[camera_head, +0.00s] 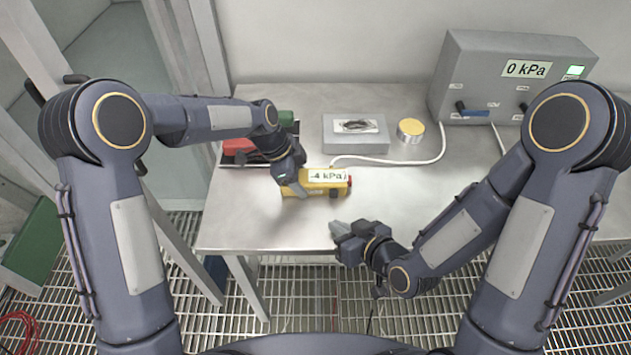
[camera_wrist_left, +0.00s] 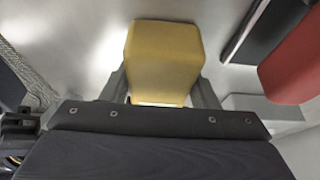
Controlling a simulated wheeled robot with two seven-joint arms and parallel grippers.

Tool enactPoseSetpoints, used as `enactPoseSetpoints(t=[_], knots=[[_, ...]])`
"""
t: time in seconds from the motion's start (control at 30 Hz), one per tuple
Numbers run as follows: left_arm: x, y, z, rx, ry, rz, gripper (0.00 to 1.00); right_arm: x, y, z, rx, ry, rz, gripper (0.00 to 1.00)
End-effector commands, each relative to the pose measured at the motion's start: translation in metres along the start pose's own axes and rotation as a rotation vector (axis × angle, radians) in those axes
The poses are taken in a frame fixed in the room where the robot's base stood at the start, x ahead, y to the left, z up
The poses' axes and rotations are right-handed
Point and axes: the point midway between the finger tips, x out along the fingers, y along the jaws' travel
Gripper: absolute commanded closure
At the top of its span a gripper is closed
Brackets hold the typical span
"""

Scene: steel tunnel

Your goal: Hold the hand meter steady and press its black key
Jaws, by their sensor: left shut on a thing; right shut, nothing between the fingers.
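The yellow hand meter (camera_head: 322,189) lies on the steel table (camera_head: 250,220), and its display reads -4 kPa. It has a red part at its right end and a dark key (camera_head: 334,193) on its front side. My left gripper (camera_head: 296,188) is shut on its left end, one finger showing in front. In the left wrist view the meter's yellow body (camera_wrist_left: 163,60) sits between the two fingers. My right gripper (camera_head: 336,228) is shut and empty near the table's front edge, below the meter and apart from it.
A grey box with a 0 kPa display (camera_head: 515,75) stands at the back right; a pale hose (camera_head: 420,162) runs from it towards the meter. A grey block (camera_head: 355,134), a round yellow-topped tin (camera_head: 411,130) and red (camera_head: 240,148) and green things lie behind. The right table area is clear.

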Motion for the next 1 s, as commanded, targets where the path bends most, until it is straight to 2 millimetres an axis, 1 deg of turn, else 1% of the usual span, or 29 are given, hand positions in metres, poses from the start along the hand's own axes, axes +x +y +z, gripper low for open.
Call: enactPoseSetpoints(t=[0.43, 0.47, 0.63, 0.9, 1.0], knots=[[-0.0004, -0.0004, -0.0001, 0.0, 0.0, -0.001, 0.73, 0.0002, 0.0001, -0.0001, 0.0, 0.0, 0.0, 1.0], [-0.0004, -0.0004, -0.0001, 0.0, 0.0, -0.001, 0.43, 0.0002, 0.0001, -0.0001, 0.0, 0.0, 0.0, 1.0], [-0.0003, -0.0003, -0.0001, 0.0, 0.0, -0.001, 0.21, 0.0002, 0.0001, -0.0001, 0.0, 0.0, 0.0, 1.0], [-0.0007, -0.0002, 0.0, 0.0, 0.0, -0.001, 0.2, 0.0002, 0.0001, -0.0001, 0.0, 0.0, 0.0, 1.0], [-0.0067, -0.0008, -0.0002, 0.0, 0.001, -0.003, 0.2, 0.0002, 0.0001, -0.0001, 0.0, 0.0, 0.0, 1.0]])
